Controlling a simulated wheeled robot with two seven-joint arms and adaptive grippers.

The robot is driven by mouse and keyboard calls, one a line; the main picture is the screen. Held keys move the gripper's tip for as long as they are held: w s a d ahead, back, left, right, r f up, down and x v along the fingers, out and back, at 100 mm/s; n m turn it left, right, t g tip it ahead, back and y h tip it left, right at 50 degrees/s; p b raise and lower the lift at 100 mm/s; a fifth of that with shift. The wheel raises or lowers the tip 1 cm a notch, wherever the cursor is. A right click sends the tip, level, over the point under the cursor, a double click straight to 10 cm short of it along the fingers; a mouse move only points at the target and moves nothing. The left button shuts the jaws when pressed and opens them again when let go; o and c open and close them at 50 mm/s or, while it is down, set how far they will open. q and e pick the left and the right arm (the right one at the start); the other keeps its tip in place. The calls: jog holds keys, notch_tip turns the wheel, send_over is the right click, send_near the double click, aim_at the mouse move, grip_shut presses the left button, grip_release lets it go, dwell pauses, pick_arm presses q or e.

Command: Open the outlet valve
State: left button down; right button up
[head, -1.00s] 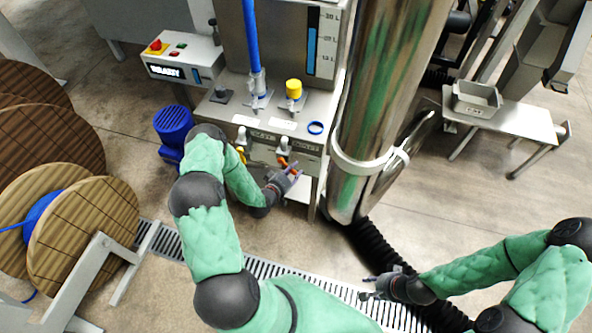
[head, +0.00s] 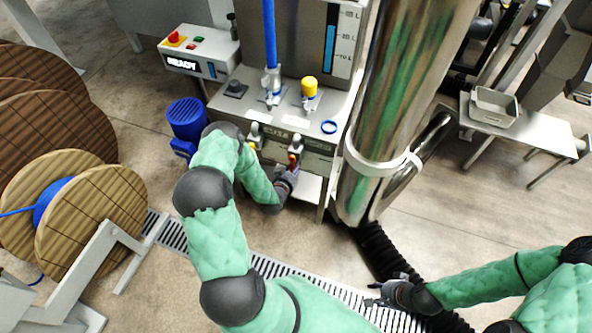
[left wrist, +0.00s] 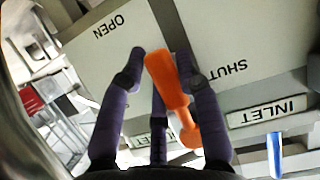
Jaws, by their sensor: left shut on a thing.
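An orange valve lever (head: 292,160) is on the front right of the tank machine, below its work top. In the left wrist view the lever (left wrist: 168,80) lies between my fingers, its tip near the gap between the plates marked OPEN (left wrist: 108,27) and SHUT (left wrist: 228,72). My left gripper (left wrist: 168,75) is shut on it; in the head view this gripper (head: 287,176) hides part of the valve. A second valve with a yellow part (head: 252,146) is to its left. My right gripper (head: 376,293) looks open and empty, low over the floor grate.
A thick steel pipe (head: 395,110) stands close right of the valves, with a black ribbed hose (head: 378,250) below it. A blue motor (head: 187,118) is on the left. Cable reels (head: 95,215) stand further left. An INLET label (left wrist: 268,112) shows in the left wrist view.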

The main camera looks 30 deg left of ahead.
pick_arm(q)
jog(key=shift+w+a+r, duration=0.15)
jog(key=shift+a, duration=0.05)
dwell(0.3)
jog(key=c, duration=0.9)
grip_release()
jog(key=shift+o, duration=0.2)
jog(key=shift+d, duration=0.1)
jog(key=shift+s, duration=0.4)
jog(key=v, duration=1.1)
jog(key=shift+s+d, duration=0.1)
jog(key=shift+s, duration=0.05)
